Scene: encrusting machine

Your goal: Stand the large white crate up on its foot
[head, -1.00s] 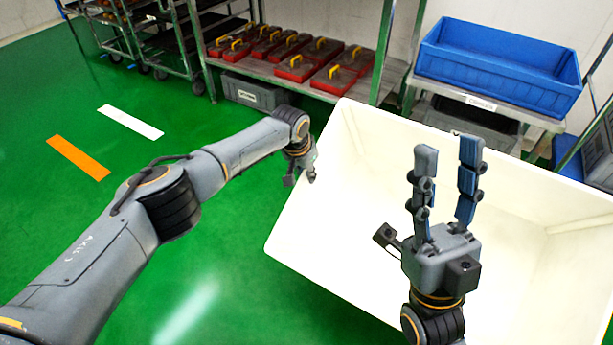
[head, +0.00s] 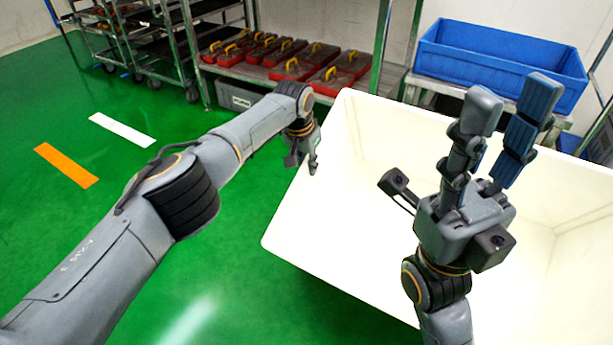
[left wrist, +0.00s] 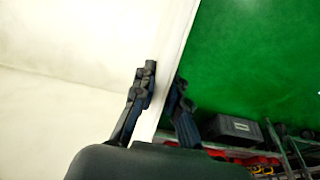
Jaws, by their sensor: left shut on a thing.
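The large white crate (head: 335,215) is tilted, with its open side and pale inside facing me in the head view. It also fills the left of the left wrist view (left wrist: 75,80). My left gripper (head: 313,166) is at the crate's left edge. In the left wrist view its fingers (left wrist: 162,100) are on either side of the crate's wall and shut on it. My right gripper (head: 510,125) is in front of the crate's opening, fingers pointing up and spread apart, with nothing between them. The crate's lower right part runs out of the head view.
A metal shelf (head: 345,92) with red yellow-handled boxes (head: 290,68) stands behind the crate. A blue bin (head: 500,62) sits on a rack at the back right. Wheeled racks (head: 165,45) stand at the back left.

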